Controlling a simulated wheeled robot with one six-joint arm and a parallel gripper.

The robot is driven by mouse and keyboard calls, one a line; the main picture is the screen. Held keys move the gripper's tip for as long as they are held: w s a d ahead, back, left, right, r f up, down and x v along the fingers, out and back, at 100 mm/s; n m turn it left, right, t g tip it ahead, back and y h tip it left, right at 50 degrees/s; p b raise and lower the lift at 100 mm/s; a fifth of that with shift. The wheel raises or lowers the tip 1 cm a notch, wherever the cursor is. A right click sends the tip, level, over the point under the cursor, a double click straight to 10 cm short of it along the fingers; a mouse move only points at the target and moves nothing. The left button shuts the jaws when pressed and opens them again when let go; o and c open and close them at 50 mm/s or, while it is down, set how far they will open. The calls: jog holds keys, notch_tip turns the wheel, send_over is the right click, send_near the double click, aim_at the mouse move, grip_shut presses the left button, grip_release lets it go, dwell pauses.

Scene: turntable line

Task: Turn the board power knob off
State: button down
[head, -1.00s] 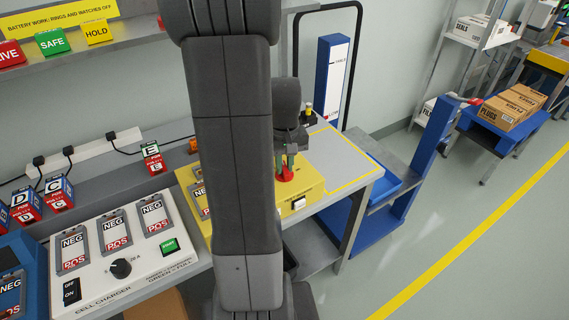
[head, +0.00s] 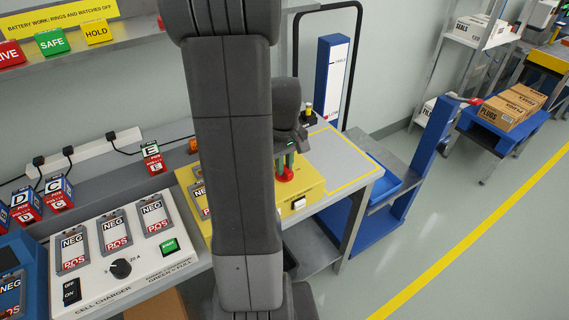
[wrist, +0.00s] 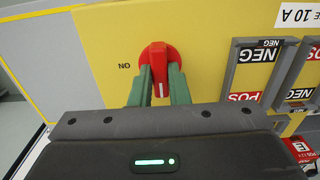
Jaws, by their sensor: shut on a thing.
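The red power knob (wrist: 160,62) sits on the yellow board (wrist: 110,40). Its white mark points down in the wrist view, towards my gripper's body. An upside-down ON label (wrist: 124,66) is printed beside the knob, to its left there. My gripper (wrist: 160,88) is shut on the knob, with a green finger on each side. In the head view my gripper (head: 284,163) reaches down to the red knob (head: 286,175) on the yellow board (head: 310,184). My arm hides part of the board there. No OFF label by the knob is visible.
Framed cell slots (wrist: 252,72) lie right of the knob in the wrist view. The white cell charger (head: 150,262) stands left of my arm, with its own black knob (head: 121,268). A grey surface (head: 338,155) right of the board is bare.

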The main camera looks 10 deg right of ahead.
aim_at(285, 167)
jog(key=c, duration=1.4)
grip_release()
notch_tip(285, 167, up, 14)
jog(key=shift+f, duration=0.1)
notch_tip(285, 167, down, 14)
jog(key=shift+r, duration=0.1)
